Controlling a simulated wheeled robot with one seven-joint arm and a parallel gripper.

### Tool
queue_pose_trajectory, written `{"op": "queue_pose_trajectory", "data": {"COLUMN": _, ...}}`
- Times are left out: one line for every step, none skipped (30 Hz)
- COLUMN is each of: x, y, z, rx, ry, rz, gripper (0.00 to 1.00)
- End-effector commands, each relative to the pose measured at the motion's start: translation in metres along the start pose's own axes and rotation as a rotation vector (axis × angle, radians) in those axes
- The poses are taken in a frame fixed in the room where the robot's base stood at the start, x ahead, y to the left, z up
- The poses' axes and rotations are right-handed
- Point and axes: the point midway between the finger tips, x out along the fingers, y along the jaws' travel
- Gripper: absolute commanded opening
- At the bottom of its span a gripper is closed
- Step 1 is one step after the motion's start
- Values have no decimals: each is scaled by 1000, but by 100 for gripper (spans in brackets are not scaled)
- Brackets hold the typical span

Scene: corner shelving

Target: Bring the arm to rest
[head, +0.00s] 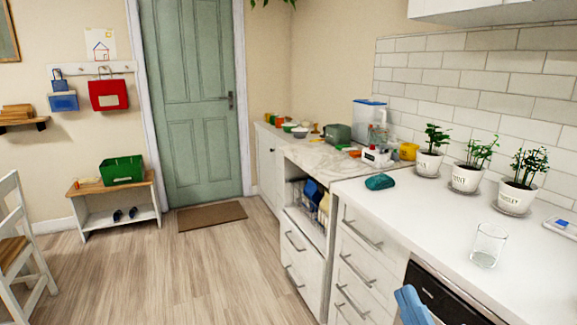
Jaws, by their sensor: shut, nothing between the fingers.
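My gripper is not in the head view, and no part of my arm can be made out for sure. The head view looks along a white kitchen counter (410,215) on the right toward a green door (190,100) at the back.
A clear glass (488,245), potted herbs (466,178) and a teal cloth-like item (380,182) stand on the counter. A blue piece (411,305) shows at the bottom edge. A chair (20,240) and low bench (115,205) stand left. The wooden floor (190,275) is clear.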

Motion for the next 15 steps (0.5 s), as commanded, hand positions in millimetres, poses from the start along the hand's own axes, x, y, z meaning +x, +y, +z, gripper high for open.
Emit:
{"op": "queue_pose_trajectory", "data": {"x": -21, "y": -5, "z": -3, "rx": 56, "ry": -40, "rz": 1, "gripper": 0}}
{"op": "queue_pose_trajectory", "data": {"x": -33, "y": -8, "z": -5, "rx": 87, "ry": -62, "rz": 3, "gripper": 0}}
{"op": "queue_pose_trajectory", "data": {"x": -48, "y": -9, "z": -7, "rx": 128, "ry": -93, "rz": 8, "gripper": 0}}
{"op": "queue_pose_trajectory", "data": {"x": -59, "y": -11, "z": -8, "rx": 158, "ry": -118, "rz": 9, "gripper": 0}}
{"op": "queue_pose_trajectory", "data": {"x": -71, "y": -12, "z": -11, "rx": 188, "ry": -140, "rz": 11, "gripper": 0}}
{"op": "queue_pose_trajectory", "data": {"x": -86, "y": -13, "z": -13, "rx": 227, "ry": -173, "rz": 13, "gripper": 0}}
{"op": "queue_pose_trajectory", "data": {"x": -97, "y": -13, "z": -15, "rx": 255, "ry": -197, "rz": 14, "gripper": 0}}
{"op": "queue_pose_trajectory", "data": {"x": -108, "y": -14, "z": -17, "rx": 283, "ry": -222, "rz": 14, "gripper": 0}}
{"op": "queue_pose_trajectory", "data": {"x": -123, "y": -14, "z": -19, "rx": 320, "ry": -255, "rz": 14, "gripper": 0}}
{"op": "queue_pose_trajectory", "data": {"x": -135, "y": -14, "z": -21, "rx": 345, "ry": -282, "rz": 13, "gripper": 0}}
{"op": "queue_pose_trajectory", "data": {"x": -146, "y": -14, "z": -23, "rx": 371, "ry": -307, "rz": 12, "gripper": 0}}
{"op": "queue_pose_trajectory", "data": {"x": -160, "y": -13, "z": -26, "rx": 405, "ry": -341, "rz": 11, "gripper": 0}}
{"op": "queue_pose_trajectory", "data": {"x": -171, "y": -12, "z": -29, "rx": 430, "ry": -367, "rz": 9, "gripper": 0}}
{"op": "queue_pose_trajectory", "data": {"x": -182, "y": -11, "z": -31, "rx": 453, "ry": -394, "rz": 7, "gripper": 0}}
{"op": "queue_pose_trajectory", "data": {"x": -197, "y": -10, "z": -34, "rx": 485, "ry": -430, "rz": 4, "gripper": 0}}
